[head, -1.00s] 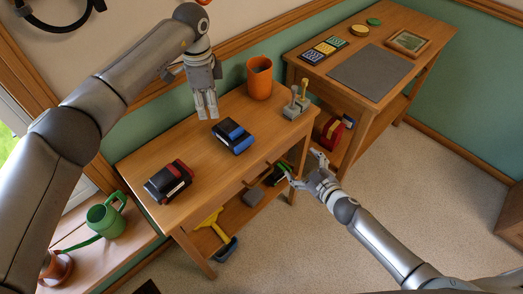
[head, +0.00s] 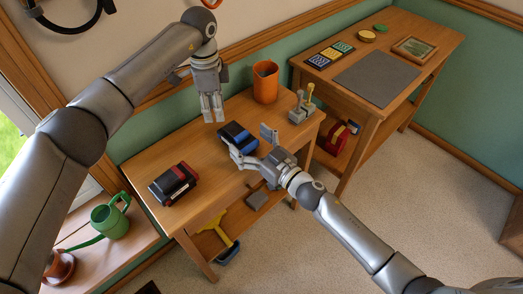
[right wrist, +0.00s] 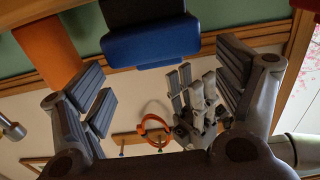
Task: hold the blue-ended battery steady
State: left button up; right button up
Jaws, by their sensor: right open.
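The blue-ended battery (head: 236,135), a dark block with a blue end, lies on the wooden table near its middle. In the right wrist view its blue end (right wrist: 150,46) faces me at the top, between the lines of my two fingers. My right gripper (head: 249,141) is open at the near side of this battery and covers part of it in the head view. No finger is seen clamped on it. My left gripper (head: 213,117) points down just behind and left of the battery, apart from it. Its fingers are close together, and whether they are shut is unclear.
A red-ended block (head: 174,184) lies at the table's left. An orange cup (head: 265,82) and a grey piece with upright levers (head: 302,106) stand at the back and right. A second table (head: 430,67) is at the right.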

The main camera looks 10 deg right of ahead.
aim_at(244, 137)
jog(key=shift+x, duration=2.25)
pick_arm(q)
jog(key=shift+c, duration=0.2)
pick_arm(e)
jog(key=c, duration=1.4)
pick_arm(q)
grip_shut()
